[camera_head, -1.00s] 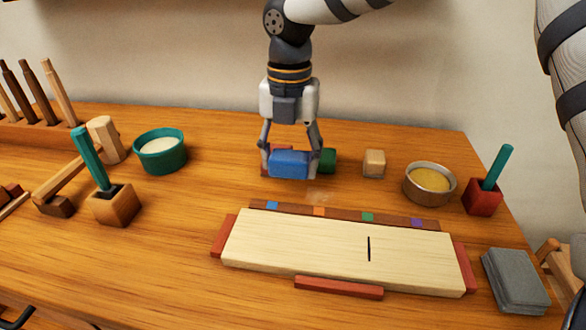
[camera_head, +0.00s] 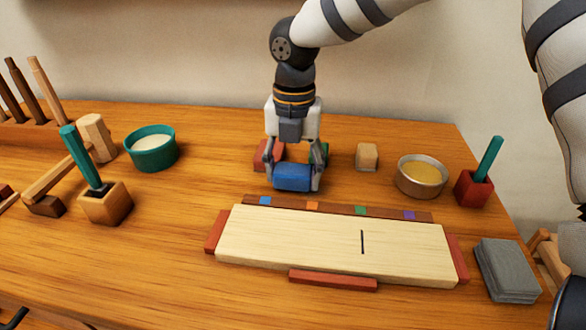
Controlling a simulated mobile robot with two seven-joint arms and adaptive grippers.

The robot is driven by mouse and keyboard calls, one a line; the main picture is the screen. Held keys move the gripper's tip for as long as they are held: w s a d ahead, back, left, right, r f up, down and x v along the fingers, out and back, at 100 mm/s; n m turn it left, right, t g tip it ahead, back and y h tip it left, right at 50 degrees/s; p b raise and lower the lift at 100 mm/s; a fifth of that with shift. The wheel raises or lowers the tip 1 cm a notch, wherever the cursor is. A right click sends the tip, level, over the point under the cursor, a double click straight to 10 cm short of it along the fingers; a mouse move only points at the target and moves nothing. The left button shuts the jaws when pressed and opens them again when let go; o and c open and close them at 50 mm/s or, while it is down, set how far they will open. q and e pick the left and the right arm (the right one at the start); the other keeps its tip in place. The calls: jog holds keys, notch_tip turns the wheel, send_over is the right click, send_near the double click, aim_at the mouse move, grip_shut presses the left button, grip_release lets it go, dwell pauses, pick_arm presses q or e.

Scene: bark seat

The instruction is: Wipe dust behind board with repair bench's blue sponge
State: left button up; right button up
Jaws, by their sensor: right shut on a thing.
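My right gripper (camera_head: 293,181) points down behind the board, its two fingers shut on the ends of the blue sponge (camera_head: 292,176). The sponge is at or very near the tabletop; I cannot tell whether it touches. The pale wooden board (camera_head: 300,240) with a dark slit lies in front, a small gap away from the sponge. A strip with colored squares (camera_head: 338,208) runs along its back edge. I cannot make out the dust now; the gripper and sponge may cover it. My left gripper is not in view.
Behind the sponge stand a red block (camera_head: 263,155), a partly hidden green block (camera_head: 325,152) and a tan block (camera_head: 367,156). A metal bowl (camera_head: 421,177) and red holder (camera_head: 474,187) are right; a teal bowl (camera_head: 151,150) is left. Grey sheets (camera_head: 507,268) lie front right.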

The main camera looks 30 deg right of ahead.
jog(key=shift+f, duration=0.6)
jog(key=shift+d, duration=0.1)
